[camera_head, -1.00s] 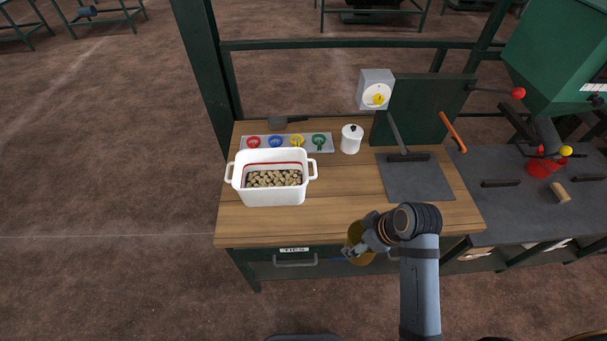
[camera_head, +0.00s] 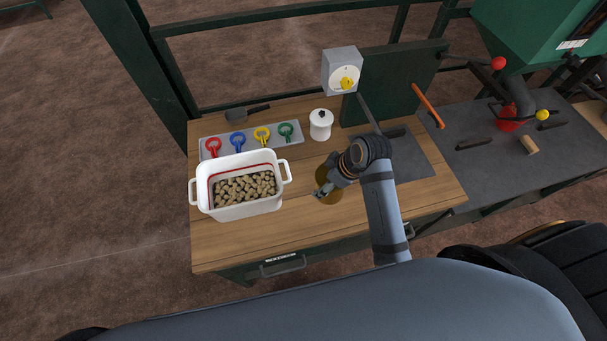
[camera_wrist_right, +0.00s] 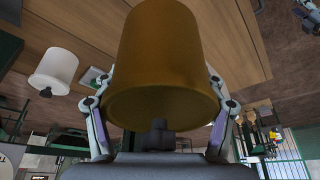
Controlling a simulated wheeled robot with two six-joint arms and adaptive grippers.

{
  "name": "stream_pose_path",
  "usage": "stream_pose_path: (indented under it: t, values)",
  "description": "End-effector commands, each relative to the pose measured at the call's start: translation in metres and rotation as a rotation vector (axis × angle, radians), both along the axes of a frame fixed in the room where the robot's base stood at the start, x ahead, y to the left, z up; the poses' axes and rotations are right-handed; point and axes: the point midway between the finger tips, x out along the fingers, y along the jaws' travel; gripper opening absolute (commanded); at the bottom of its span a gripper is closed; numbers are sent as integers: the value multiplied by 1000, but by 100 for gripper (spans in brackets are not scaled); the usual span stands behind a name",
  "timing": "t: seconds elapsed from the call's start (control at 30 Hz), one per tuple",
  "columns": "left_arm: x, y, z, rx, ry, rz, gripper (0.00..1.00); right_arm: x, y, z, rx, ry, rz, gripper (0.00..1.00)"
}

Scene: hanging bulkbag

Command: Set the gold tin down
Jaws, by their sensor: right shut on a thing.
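My right gripper (camera_head: 325,190) is shut on the gold tin (camera_head: 329,195), over the wooden tabletop (camera_head: 310,225) between the white tub and the dark plate. In the right wrist view the tin (camera_wrist_right: 165,55) fills the middle, with a finger on each side of it. My wrist hides part of the tin in the head view. I cannot tell whether its base touches the wood. My left gripper is not in view.
A white tub (camera_head: 240,208) with tan pieces stands left of the tin. A white lidded jar (camera_head: 320,125) stands behind it. A tray (camera_head: 251,139) holds coloured rings at the back left. A dark plate (camera_head: 412,165) lies to the right. The front wood is clear.

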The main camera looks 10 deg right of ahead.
Motion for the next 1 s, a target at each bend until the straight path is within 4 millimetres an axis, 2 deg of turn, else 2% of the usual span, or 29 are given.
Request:
stream_pose_path:
  t: [0.2,0.43,0.57,0.77,0.9,1.0]
  values:
    - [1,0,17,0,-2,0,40,55,1,-18,-2,-1,-1,10]
    - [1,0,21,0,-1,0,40,90,3,-63,-1,-2,-1,10]
    - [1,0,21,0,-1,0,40,99,3,-75,0,-3,-1,10]
    - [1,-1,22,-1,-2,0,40,104,3,-81,-1,-2,-1,10]
    - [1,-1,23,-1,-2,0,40,103,3,-104,-1,0,0,10]
    - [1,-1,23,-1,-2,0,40,103,3,-111,-2,-2,-2,10]
